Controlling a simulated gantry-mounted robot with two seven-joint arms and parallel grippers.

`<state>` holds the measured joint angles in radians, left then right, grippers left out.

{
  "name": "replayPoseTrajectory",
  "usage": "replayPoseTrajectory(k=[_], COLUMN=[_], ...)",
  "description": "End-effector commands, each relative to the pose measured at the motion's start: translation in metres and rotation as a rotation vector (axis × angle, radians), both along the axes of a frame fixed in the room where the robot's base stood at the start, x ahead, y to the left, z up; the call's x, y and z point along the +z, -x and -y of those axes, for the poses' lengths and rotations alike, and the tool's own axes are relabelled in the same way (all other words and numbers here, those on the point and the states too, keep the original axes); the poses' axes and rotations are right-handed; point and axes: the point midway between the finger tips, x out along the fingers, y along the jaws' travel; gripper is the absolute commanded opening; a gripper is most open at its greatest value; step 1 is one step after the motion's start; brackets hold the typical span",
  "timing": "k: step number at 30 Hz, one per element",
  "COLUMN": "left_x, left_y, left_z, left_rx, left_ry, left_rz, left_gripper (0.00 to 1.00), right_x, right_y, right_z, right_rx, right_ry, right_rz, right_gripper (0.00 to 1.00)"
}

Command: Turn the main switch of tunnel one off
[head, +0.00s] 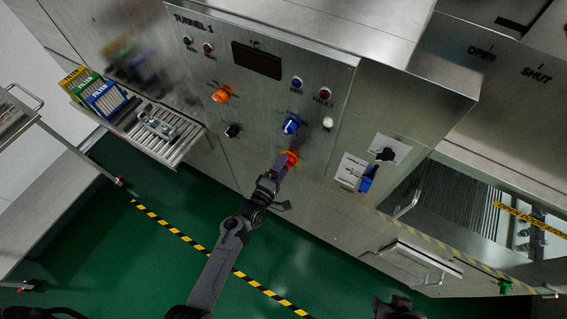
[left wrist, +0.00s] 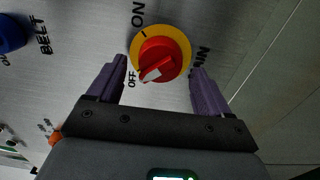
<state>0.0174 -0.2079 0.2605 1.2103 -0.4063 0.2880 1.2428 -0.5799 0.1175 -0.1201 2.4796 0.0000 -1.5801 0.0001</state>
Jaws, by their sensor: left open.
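The main switch is a red knob (left wrist: 157,58) on a yellow disc (left wrist: 183,42), seen close in the left wrist view. Its white pointer mark faces lower left, toward the printed OFF; ON is printed at the upper left. In the head view the switch (head: 291,157) sits low on the TUNNEL 1 panel (head: 265,100). My left gripper (left wrist: 158,66) is open, its purple fingers either side of the knob with gaps showing. Whether they touch it cannot be told. In the head view the left gripper (head: 285,166) is at the switch. A dark part of my right arm shows at the bottom edge.
A blue knob (head: 290,125) sits just above the switch, and an orange knob (head: 222,93) is farther left. A black knob (head: 385,154) and blue padlock-like part (head: 367,181) are to the right. A conveyor (head: 160,137) juts out left. The green floor is open below.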

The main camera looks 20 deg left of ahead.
Motion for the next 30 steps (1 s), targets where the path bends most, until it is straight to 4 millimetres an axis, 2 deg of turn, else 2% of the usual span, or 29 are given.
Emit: replayPoseTrajectory(k=[1, 6, 15, 21, 30], left_x=[0.004, 0.005, 0.002, 0.001, 0.000], left_y=[0.008, 0.037, 0.081, 0.093, 0.093], left_z=[-0.002, -0.005, -0.012, -0.013, -0.013], left_rx=[0.001, 0.001, 0.001, 0.001, 0.001], left_ry=[0.000, 0.000, -0.001, -0.001, 0.000], left_rz=[-0.002, -0.003, -0.002, -0.001, 0.000], left_gripper=[0.79, 0.79, 0.79, 0.79, 0.79], right_x=[0.009, 0.027, 0.046, 0.049, 0.049], right_y=[0.000, 0.000, 0.000, 0.000, 0.000], right_z=[0.001, 0.002, 0.002, 0.001, -0.001], right_rx=[0.002, 0.005, 0.005, 0.003, -0.001], right_ry=[0.002, 0.007, 0.007, 0.004, -0.003], right_rz=[0.000, 0.000, 0.001, 0.001, 0.001], right_gripper=[0.43, 0.43, 0.43, 0.43, 0.43])
